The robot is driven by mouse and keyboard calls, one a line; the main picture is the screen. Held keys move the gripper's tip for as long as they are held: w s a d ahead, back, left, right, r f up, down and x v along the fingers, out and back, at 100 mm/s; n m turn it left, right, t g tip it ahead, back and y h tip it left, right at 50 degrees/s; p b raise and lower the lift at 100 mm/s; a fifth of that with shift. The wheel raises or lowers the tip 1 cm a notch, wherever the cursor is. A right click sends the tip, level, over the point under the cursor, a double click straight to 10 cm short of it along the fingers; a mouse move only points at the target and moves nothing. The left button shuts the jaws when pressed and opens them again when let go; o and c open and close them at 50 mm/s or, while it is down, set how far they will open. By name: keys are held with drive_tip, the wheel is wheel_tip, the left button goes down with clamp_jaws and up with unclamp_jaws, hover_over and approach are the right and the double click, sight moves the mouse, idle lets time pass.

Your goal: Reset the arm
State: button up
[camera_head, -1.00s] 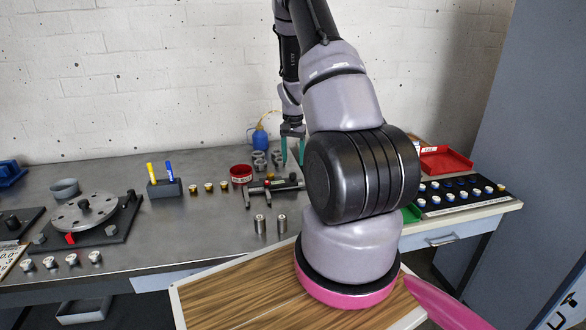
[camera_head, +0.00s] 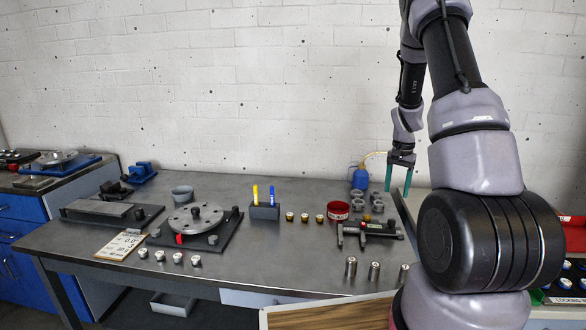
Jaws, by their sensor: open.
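My arm stands at the right of the head view and reaches over the back right of the grey workbench (camera_head: 130,255). My gripper (camera_head: 398,180) hangs from it with two green fingers pointing down. The fingers are spread apart with nothing between them. They are above the back of the bench, near the blue bottle (camera_head: 360,179) and a group of grey metal rings (camera_head: 377,204). My arm's large links hide the right part of the bench.
The rotor disc (camera_head: 196,217) sits on a dark base at left centre, with several weights (camera_head: 177,258) before it. A pen holder (camera_head: 265,211), red dish (camera_head: 338,210), black fixture (camera_head: 370,229) and metal cylinders (camera_head: 374,272) stand nearby. A blue cabinet (camera_head: 22,232) is far left.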

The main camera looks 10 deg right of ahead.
drive_tip(key=s+a+r+n+t, duration=0.1)
drive_tip(key=s+a+r, duration=0.25)
drive_tip(key=r, duration=0.45)
drive_tip(key=s+a+r+n+t+y, duration=0.1)
drive_tip(key=s+a+r+t, duration=0.1)
drive_tip(key=a+r, duration=0.4)
drive_tip(key=s+a+r+n+t, duration=0.1)
drive_tip(key=s+a+r, duration=0.2)
drive_tip(key=r, duration=0.6)
drive_tip(key=s+a+r+n+t, duration=0.1)
drive_tip(key=s+a+r, duration=0.1)
drive_tip(key=s, duration=0.3)
drive_tip(key=s+a+r+n+t, duration=0.1)
drive_tip(key=s+a+r, duration=0.2)
drive_tip(key=s, duration=0.3)
drive_tip(key=s+a+r+t+y, duration=0.1)
drive_tip(key=s+a+r, duration=0.2)
drive_tip(key=s, duration=0.3)
drive_tip(key=shift+a+r+n, duration=0.25)
drive_tip(key=shift+a+n, duration=0.15)
